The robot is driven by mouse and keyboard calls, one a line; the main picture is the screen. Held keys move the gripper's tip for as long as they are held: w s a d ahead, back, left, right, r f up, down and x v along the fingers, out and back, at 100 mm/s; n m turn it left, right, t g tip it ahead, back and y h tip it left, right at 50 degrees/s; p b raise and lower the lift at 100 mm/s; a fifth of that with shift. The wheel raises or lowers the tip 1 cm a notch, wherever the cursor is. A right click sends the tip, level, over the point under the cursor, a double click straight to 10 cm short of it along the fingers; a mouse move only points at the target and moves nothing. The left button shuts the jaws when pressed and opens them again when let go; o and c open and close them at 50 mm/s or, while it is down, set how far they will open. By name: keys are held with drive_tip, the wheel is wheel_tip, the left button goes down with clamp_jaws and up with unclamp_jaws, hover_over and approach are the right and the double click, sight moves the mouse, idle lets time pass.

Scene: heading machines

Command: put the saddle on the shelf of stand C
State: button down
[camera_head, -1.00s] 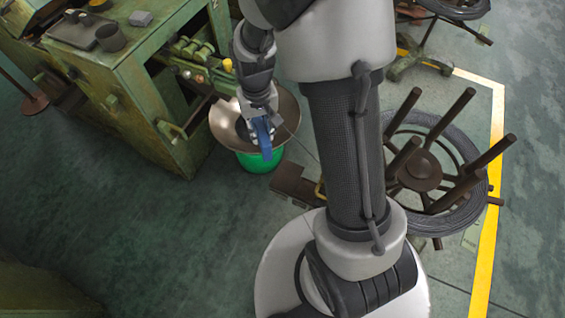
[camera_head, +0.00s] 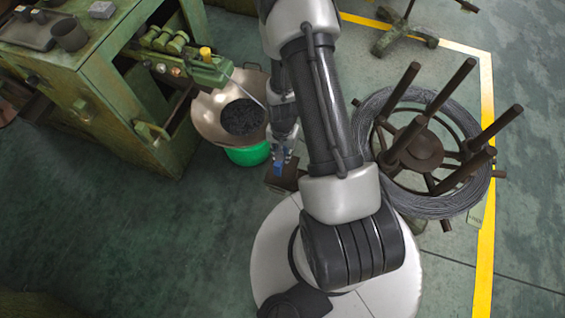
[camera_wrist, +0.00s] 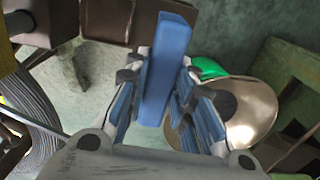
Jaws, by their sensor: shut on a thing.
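A plain blue bar (camera_wrist: 168,62), which I take to be the saddle, stands between the fingers of my gripper (camera_wrist: 160,88) in the wrist view. My gripper is shut on it. In the head view my gripper (camera_head: 281,158) points down, and the small blue end of the bar (camera_head: 278,169) shows above or in front of a brown box-like ledge (camera_head: 287,180). I cannot tell whether they touch. The ledge lies beside a reel stand (camera_head: 420,152) with a wire coil. No readable letter shows which stand is C. My arm hides part of the ledge.
A metal bowl (camera_head: 212,128) with dark contents sits over a green bucket (camera_head: 248,154), left of my gripper. The green machine (camera_head: 110,100) fills the upper left. A yellow floor line (camera_head: 487,260) runs at right. Floor at lower left is clear.

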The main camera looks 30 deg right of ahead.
drive_tip(key=shift+f+b, duration=0.95)
drive_tip(key=shift+f, duration=2.45)
drive_tip(key=shift+f, duration=0.15)
drive_tip(key=c, duration=1.4)
unclamp_jaws()
drive_tip(key=shift+o, duration=0.2)
